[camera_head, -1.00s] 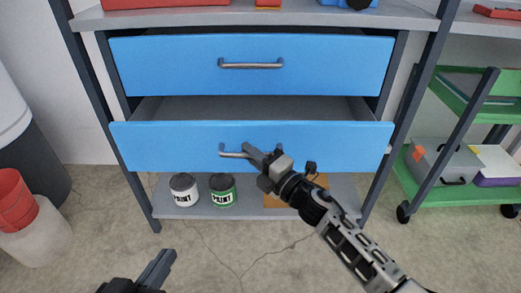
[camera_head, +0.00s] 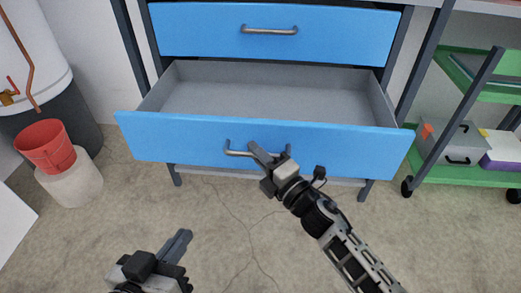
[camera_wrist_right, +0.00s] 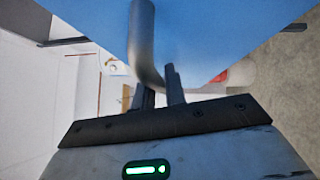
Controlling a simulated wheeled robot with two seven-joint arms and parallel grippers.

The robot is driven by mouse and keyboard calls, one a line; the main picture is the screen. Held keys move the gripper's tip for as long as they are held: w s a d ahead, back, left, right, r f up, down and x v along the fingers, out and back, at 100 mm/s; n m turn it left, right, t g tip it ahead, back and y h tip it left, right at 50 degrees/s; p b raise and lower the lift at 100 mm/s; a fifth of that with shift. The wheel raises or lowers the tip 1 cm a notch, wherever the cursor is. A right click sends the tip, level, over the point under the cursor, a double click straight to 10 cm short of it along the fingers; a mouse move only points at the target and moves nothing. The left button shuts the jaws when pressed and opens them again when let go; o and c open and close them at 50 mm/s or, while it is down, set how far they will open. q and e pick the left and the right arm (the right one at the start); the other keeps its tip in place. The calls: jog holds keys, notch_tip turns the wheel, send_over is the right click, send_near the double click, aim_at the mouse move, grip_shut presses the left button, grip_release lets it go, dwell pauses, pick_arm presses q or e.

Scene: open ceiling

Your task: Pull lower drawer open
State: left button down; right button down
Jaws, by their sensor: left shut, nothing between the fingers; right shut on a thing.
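The lower drawer (camera_head: 190,140) has a blue front and stands well open, its empty grey inside showing. Its metal bar handle (camera_head: 238,152) runs across the front. My right gripper (camera_head: 268,158) is shut on the right part of this handle. In the right wrist view the handle (camera_wrist_right: 143,45) passes down to the fingers (camera_wrist_right: 160,90) in front of the blue drawer front. My left gripper (camera_head: 172,252) is shut and empty, low over the floor at the bottom left, apart from the drawer.
The closed upper drawer (camera_head: 200,32) is above. A green-shelved cart (camera_head: 440,178) stands close at the right. A red bucket (camera_head: 45,146) on a white container (camera_head: 75,182) stands at the left. The floor in front is clear.

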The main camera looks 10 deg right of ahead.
jog(key=c, duration=1.5)
grip_release()
jog(key=shift+o, duration=0.2)
jog(key=shift+s, duration=0.1)
pick_arm(q)
jog(key=shift+a+f+g+p, duration=0.2)
jog(key=shift+f+g+p, duration=0.15)
jog(key=shift+p, duration=0.25)
pick_arm(e)
jog(key=v, duration=1.6)
pick_arm(q)
jog(key=shift+r, duration=0.15)
pick_arm(e)
jog(key=shift+r, duration=0.15)
